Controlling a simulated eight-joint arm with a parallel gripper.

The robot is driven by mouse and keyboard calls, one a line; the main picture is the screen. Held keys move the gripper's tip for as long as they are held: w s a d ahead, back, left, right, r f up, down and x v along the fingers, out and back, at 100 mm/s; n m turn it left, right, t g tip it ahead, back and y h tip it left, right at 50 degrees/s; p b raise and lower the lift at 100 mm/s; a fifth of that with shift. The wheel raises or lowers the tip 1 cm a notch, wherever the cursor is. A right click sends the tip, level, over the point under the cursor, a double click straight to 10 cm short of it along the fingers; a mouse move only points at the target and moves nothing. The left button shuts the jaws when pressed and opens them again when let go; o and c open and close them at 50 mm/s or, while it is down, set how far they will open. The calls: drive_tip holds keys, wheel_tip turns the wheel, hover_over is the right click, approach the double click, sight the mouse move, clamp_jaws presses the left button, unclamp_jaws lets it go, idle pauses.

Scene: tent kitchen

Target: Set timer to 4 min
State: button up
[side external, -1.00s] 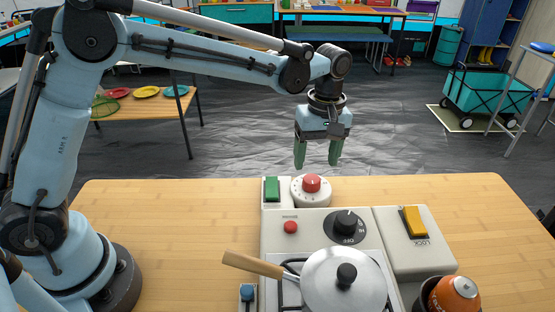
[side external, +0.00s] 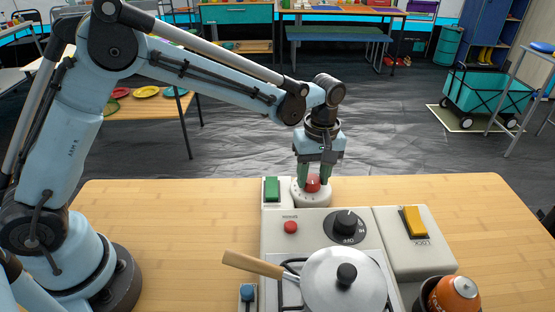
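The timer (side external: 313,199) is a round white dial with a red knob (side external: 313,184) on top, at the back edge of the stove unit. Marks run around its white rim, too small to read. My gripper (side external: 315,180) points straight down over the timer. Its two green fingers stand one on each side of the red knob. From this view I cannot tell whether they touch the knob.
A green switch (side external: 271,188) sits just left of the timer. In front are a small red button (side external: 291,227), a black knob (side external: 346,222), a yellow lever (side external: 414,221) and a lidded pot (side external: 343,281).

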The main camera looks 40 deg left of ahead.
drive_tip(key=shift+c, duration=1.4)
drive_tip(key=m, duration=0.4)
drive_tip(key=shift+m, duration=0.4)
drive_tip(key=m, duration=0.5)
drive_tip(key=shift+s, duration=0.1)
drive_tip(key=m, duration=0.5)
drive_tip(key=shift+m+t, duration=0.3)
drive_tip(key=shift+m, duration=0.1)
drive_tip(key=m, duration=0.4)
drive_tip(key=shift+a, duration=0.1)
drive_tip(key=shift+m, duration=0.4)
